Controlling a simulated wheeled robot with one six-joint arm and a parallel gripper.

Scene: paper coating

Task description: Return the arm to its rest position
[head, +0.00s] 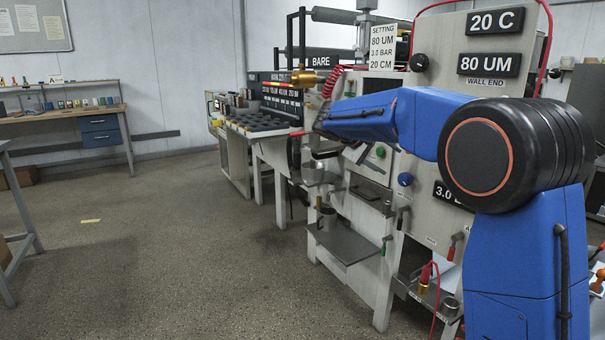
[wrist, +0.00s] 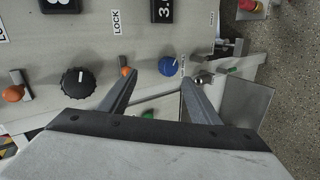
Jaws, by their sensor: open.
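My blue arm (head: 400,115) stretches from the right side of the head view toward the left, in front of the coating machine (head: 430,205). Its far end is small and partly hidden among machine parts in the head view. In the wrist view my gripper (wrist: 158,90) is open, with its two grey fingers apart and nothing visible between them but the machine's panel behind. The panel (wrist: 105,45) carries a black knob (wrist: 78,82), a blue knob (wrist: 168,66) and orange-tipped levers. Whether the fingers touch the panel cannot be told.
A grey shelf (head: 343,243) juts from the machine's front below the arm. A red hose (head: 433,300) hangs near the lower right. A workbench (head: 65,115) with blue drawers stands at the far left. The floor (head: 170,250) left of the machine is mostly clear.

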